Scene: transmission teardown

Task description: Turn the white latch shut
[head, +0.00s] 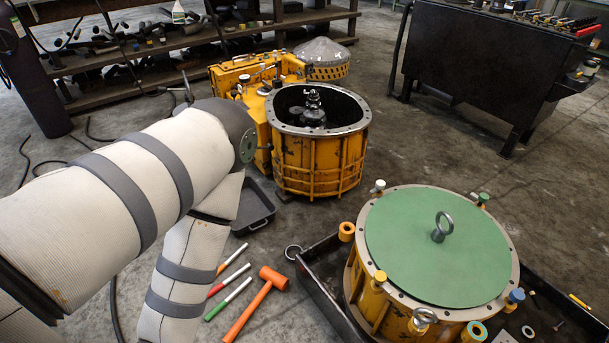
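The white latch (378,186) is a small white-topped piece at the far left of the rim of a yellow drum housing (507,240). The housing has a green round cover (400,235) with a metal lifting ring (441,226) at its middle. I cannot tell how far the latch is turned. A green latch (483,198), a yellow latch (380,276) and a blue latch (515,297) also sit around the rim. My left arm comes in from the left, bends and runs down out of the picture, so its gripper is not visible. My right gripper is not in view.
The drum stands in a black tray (318,284) with loose rings and small parts. An orange mallet (249,310) and several coloured sticks (228,300) lie on the floor to the left. An open yellow housing (318,165) stands behind. Floor right of it is clear.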

